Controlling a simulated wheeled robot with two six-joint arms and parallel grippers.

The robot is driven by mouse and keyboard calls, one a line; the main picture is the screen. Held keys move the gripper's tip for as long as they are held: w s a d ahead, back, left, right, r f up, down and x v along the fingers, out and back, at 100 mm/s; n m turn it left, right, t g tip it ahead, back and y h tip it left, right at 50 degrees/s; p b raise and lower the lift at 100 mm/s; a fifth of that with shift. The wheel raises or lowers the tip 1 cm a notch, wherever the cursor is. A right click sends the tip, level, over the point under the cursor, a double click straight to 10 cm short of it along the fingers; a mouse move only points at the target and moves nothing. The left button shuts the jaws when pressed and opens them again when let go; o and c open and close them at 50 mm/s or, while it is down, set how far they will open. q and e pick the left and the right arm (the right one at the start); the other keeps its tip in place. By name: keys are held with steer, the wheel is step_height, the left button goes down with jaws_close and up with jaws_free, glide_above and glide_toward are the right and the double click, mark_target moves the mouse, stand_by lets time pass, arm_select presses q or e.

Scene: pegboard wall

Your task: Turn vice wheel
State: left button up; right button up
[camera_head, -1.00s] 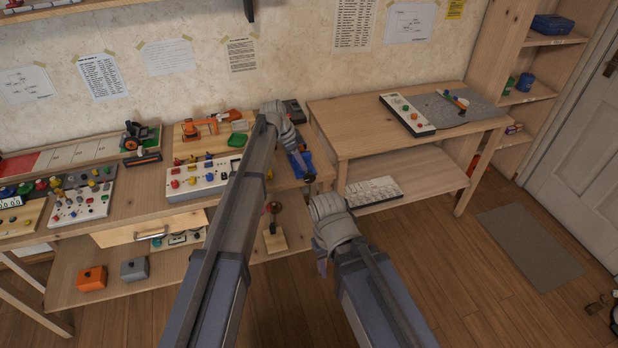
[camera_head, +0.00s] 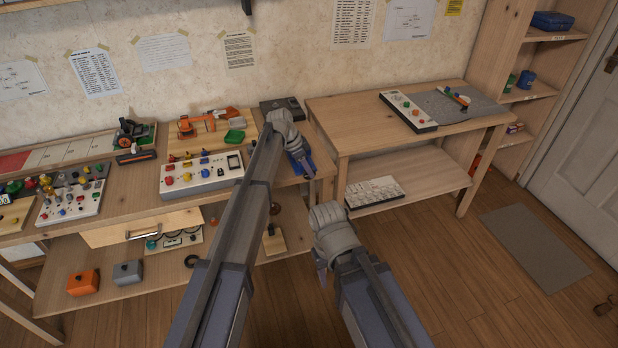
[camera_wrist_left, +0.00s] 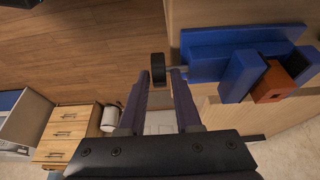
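The blue vice (camera_wrist_left: 222,65) shows at the right of the left wrist view, with an orange-brown block (camera_wrist_left: 277,82) between its jaws. Its small dark wheel (camera_wrist_left: 158,68) sticks out to the left on a short shaft. My left gripper (camera_wrist_left: 159,76) is open, its two fingers pointing toward the wheel. The wheel appears between the fingertips, with a gap showing; contact cannot be told. In the head view my left gripper (camera_head: 301,164) is at the workbench's right end and largely hides the vice. My right gripper (camera_head: 320,268) hangs low in front; its opening is unclear.
The workbench (camera_head: 130,200) carries a white control panel (camera_head: 205,184) and an orange toy arm (camera_head: 208,118) left of my left arm. A second table (camera_head: 365,117) stands close on the right, with a narrow gap between. Open floor (camera_head: 450,270) lies in front.

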arm_select(q)
steer(key=shift+w+d+f, duration=0.1)
steer(key=shift+d+f, duration=0.1)
steer(key=shift+f, duration=0.4)
steer(key=shift+r, duration=0.1)
steer(key=shift+c, duration=0.2)
jaws_close()
